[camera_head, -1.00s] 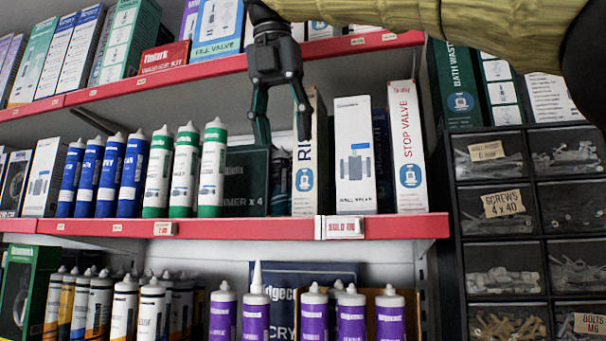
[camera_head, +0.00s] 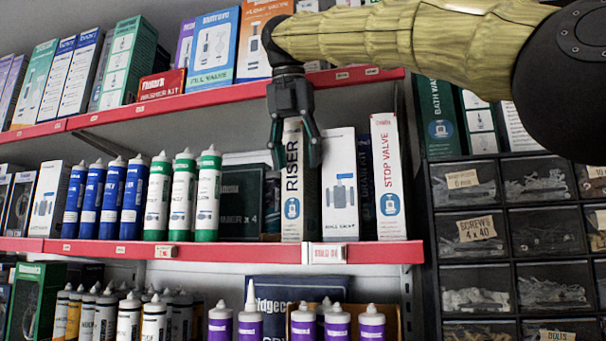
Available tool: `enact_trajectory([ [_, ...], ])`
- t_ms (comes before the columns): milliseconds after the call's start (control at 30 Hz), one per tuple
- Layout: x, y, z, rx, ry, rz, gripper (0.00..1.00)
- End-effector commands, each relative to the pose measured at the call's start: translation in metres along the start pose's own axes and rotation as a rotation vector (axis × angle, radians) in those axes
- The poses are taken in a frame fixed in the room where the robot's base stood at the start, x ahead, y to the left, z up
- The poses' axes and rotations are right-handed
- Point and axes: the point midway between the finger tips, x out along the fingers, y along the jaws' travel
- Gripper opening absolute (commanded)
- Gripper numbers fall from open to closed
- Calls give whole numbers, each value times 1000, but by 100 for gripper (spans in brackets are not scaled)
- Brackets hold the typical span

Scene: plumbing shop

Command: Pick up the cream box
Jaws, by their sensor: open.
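A tall narrow cream box (camera_head: 292,222) marked RISER, with a blue round logo, stands upright on the middle red-edged shelf. My gripper (camera_head: 295,158) hangs down at the upper part of this box, its fingers spread, one near each side of the box. The fingers and palm hide part of the box's top. I cannot tell from this view how far in front of the box the fingers are, or whether they touch it.
A white box (camera_head: 340,195) stands close to the right, then a STOP VALVE box (camera_head: 388,180). The upper shelf edge (camera_head: 215,97) runs behind my gripper. Drawers (camera_head: 478,228) are at the right.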

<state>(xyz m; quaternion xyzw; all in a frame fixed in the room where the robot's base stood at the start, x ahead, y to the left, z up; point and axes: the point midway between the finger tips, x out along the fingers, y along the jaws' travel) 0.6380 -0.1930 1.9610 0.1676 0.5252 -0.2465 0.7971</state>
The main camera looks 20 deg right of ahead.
Motion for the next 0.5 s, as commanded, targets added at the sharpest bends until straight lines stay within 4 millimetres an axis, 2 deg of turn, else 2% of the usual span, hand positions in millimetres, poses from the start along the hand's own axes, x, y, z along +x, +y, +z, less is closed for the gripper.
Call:
enact_trajectory([
  [33,5,2,9,4,1,-2,53],
  [200,20,7,10,-1,4,-4,53],
  [500,20,6,9,1,3,-3,53],
])
